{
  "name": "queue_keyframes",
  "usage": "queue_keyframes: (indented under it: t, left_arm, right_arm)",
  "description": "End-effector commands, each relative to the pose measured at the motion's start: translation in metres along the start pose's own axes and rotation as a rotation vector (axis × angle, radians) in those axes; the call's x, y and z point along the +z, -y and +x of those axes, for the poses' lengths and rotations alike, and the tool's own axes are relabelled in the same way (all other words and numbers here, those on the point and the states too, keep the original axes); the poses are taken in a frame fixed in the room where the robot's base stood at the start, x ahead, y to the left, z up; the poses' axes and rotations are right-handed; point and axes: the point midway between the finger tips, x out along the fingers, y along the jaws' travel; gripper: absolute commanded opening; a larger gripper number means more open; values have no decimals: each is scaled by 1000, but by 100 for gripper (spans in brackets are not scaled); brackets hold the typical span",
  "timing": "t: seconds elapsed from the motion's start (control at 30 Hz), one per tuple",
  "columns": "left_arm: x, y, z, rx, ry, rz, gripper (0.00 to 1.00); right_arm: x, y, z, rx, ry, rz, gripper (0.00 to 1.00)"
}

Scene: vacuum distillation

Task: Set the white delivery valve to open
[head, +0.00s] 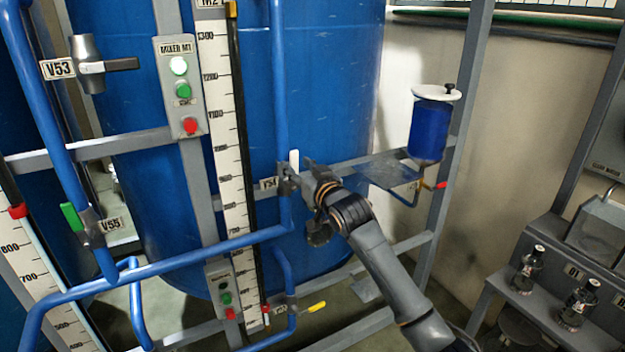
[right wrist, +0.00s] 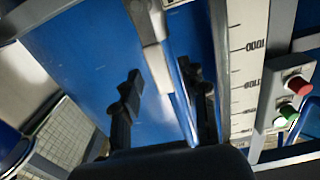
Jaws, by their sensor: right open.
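The white handle (head: 294,160) of the delivery valve stands upright beside the vertical blue pipe in the head view, in front of the big blue tank. The valve's body and label are partly hidden by my right gripper. My right gripper (head: 304,180) is at the valve, just below and to the right of the white handle. In the right wrist view its two dark fingers are apart, with the blue pipe (right wrist: 179,92) showing between them. I cannot tell whether a finger touches the valve. My left gripper is not in view.
Valve V53 (head: 92,65) and green-handled V55 (head: 72,217) are at the left. The mixer panel (head: 178,85) and level scale (head: 222,110) stand left of my gripper. A blue canister (head: 428,128) is at the right, above a red-handled valve (head: 433,184). A yellow-handled valve (head: 316,307) is below.

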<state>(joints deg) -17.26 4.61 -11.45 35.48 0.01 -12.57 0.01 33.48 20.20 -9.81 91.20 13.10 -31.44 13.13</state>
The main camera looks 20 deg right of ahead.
Motion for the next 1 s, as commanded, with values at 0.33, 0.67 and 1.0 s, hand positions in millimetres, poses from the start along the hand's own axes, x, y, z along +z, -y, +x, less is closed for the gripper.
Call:
queue_keyframes:
  t: [0.33,0.67,1.0]
  left_arm:
    - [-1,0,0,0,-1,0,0]
    - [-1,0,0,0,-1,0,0]
    - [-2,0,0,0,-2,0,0]
  right_arm:
    - [0,0,-66,0,0,-2,43]
    - [0,0,-92,1,0,-1,43]
    - [0,0,-92,0,0,-1,43]
